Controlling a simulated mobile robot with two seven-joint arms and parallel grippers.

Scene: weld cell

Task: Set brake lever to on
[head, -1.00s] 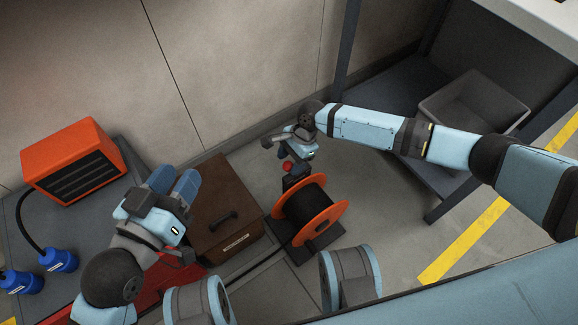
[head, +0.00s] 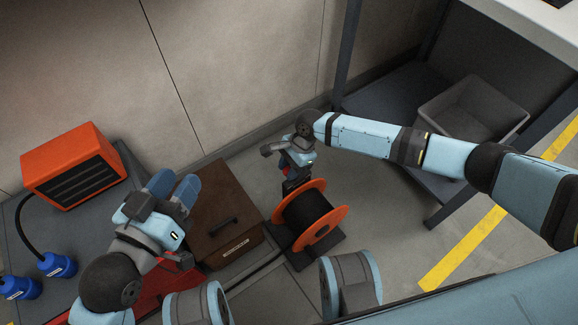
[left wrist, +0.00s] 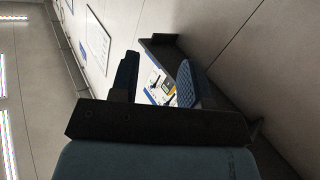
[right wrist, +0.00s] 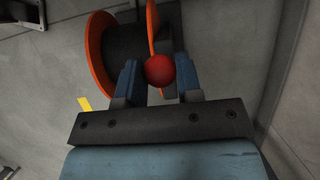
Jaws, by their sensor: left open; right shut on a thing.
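The brake lever's red knob (right wrist: 160,70) sits between the fingers of my right gripper (right wrist: 160,80) in the right wrist view, and the gripper is shut on it. In the head view my right gripper (head: 291,178) is at the back of the cable reel (head: 310,213), which has orange flanges and a black winding. The gripper mostly hides the lever there. The reel also shows behind the knob in the right wrist view (right wrist: 97,55). My left gripper (head: 172,186) is open and empty, above the left side of the brown box.
A brown box (head: 222,205) with a black handle stands left of the reel. An orange heater-like unit (head: 75,165) and blue plugs (head: 57,264) are on the grey surface at left. A grey bin (head: 472,115) sits on a shelf at right. Floor right of the reel is clear.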

